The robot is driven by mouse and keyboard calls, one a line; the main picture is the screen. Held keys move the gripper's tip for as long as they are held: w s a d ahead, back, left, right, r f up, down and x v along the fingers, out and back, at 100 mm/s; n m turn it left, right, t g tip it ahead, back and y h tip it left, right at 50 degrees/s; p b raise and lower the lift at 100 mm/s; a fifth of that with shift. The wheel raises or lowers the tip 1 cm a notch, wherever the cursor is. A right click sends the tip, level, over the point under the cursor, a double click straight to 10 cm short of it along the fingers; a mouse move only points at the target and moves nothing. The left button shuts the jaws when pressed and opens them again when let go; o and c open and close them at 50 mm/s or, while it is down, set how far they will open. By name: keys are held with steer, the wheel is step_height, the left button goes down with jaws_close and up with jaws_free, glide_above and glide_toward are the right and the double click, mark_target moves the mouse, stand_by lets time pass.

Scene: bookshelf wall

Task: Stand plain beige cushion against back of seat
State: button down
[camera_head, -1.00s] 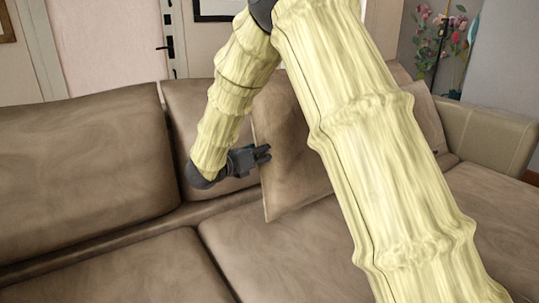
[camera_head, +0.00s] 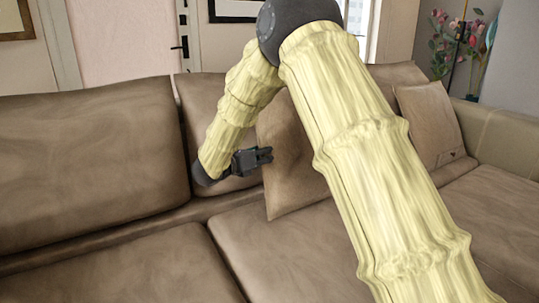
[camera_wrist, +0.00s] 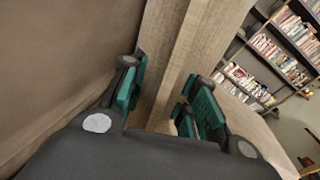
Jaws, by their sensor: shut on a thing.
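The plain beige-brown cushion (camera_head: 288,165) stands tilted on the sofa seat (camera_head: 120,268), in front of the sofa back (camera_head: 90,150). Its right side is hidden behind my arm. In the head view my gripper (camera_head: 264,157) is at the cushion's left edge, shut on it. In the wrist view the cushion (camera_wrist: 182,50) passes between the green-padded fingers of my gripper (camera_wrist: 168,95). The brown surface filling the left of the wrist view is probably the sofa back. I cannot tell whether the cushion touches the back.
Another beige cushion (camera_head: 428,125) with a small dark mark leans at the sofa's right end, near the armrest (camera_head: 500,135). The left seat is clear. Flowers (camera_head: 455,40) stand behind the sofa. A bookshelf (camera_wrist: 280,45) shows in the wrist view.

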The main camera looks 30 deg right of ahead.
steer(key=c, duration=1)
jaws_free()
steer(key=shift+c, duration=0.2)
steer(key=v, duration=1.2)
